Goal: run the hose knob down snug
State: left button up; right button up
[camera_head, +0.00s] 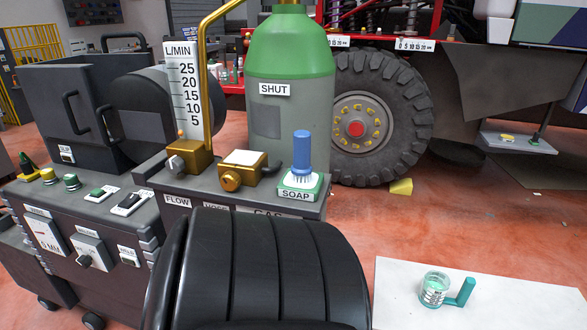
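A brass fitting with a round brass knob (230,180) on its front and a pale top sits on the grey shelf of the welding cart (160,190), between the flow valve and the soap. The label below it is partly covered and seems to read HOSE. A dark stub or hose end (268,166) leaves its right side. I cannot tell how tight the knob is. Neither my left nor my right gripper is in view. A large black ribbed shape fills the bottom middle and hides the front of the shelf.
A flow valve (189,157) with a L/MIN scale (184,85) stands left of the fitting. A green gas cylinder (290,105) labelled SHUT is behind. A blue-handled brush (302,150) stands at SOAP on the right. A jar (433,289) sits on a white sheet (510,300).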

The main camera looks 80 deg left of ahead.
aim_at(230, 181)
jog(key=i+u, duration=0.1)
jog(key=u, duration=0.35)
jog(key=i+u, duration=0.1)
jog(key=u, duration=0.3)
jog(key=l+u, duration=0.1)
jog(key=u, duration=0.35)
jog(key=i+l+u, duration=0.1)
jog(key=u, duration=0.35)
jog(key=i, duration=0.05)
